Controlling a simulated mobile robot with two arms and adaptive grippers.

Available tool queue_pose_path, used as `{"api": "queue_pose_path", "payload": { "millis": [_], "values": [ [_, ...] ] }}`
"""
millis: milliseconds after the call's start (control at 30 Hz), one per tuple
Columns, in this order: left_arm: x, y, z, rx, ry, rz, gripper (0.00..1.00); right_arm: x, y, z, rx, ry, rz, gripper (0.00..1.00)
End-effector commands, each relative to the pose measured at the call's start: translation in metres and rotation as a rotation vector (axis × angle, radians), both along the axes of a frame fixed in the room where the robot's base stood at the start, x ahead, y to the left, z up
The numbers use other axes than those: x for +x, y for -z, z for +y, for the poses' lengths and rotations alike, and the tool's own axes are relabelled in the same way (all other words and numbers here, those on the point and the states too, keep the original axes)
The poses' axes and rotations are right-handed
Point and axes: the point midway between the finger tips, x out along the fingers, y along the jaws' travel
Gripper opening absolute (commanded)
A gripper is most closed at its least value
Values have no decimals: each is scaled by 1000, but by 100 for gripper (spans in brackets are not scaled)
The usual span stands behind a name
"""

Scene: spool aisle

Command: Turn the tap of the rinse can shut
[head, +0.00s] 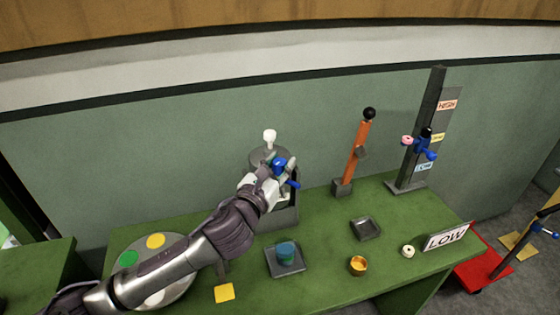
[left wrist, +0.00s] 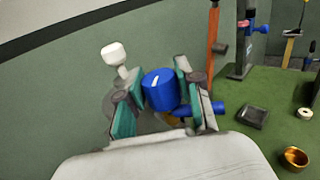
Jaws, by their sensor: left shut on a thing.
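The rinse can (head: 285,215) is a grey vessel at the back of the green table, mostly hidden behind my left arm. Its blue tap (head: 279,163) has a round knob and a blue lever (head: 293,184). In the left wrist view the blue tap knob (left wrist: 159,88) sits between the two finger pads, with a white mark on top. My left gripper (head: 268,178) is shut on the tap; it fills the left wrist view (left wrist: 160,100). The blue lever (left wrist: 200,109) points right, past the right finger. My right gripper is in neither view.
A white knob on a stem (head: 269,136) rises behind the tap. An orange post (head: 358,146) and a grey stand with HIGH and LOW labels (head: 427,130) stand right.

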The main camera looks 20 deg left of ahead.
Motion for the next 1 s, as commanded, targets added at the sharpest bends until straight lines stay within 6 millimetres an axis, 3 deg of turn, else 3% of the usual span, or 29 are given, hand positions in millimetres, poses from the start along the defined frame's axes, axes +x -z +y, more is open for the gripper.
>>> {"api": "queue_pose_path", "payload": {
  "millis": [500, 1000],
  "values": [
    [0, -3, -3, -5, -490, 5, 0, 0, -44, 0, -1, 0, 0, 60],
    [1, -1, -1, -4, -853, 1, 0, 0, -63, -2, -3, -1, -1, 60]
  ]
}}
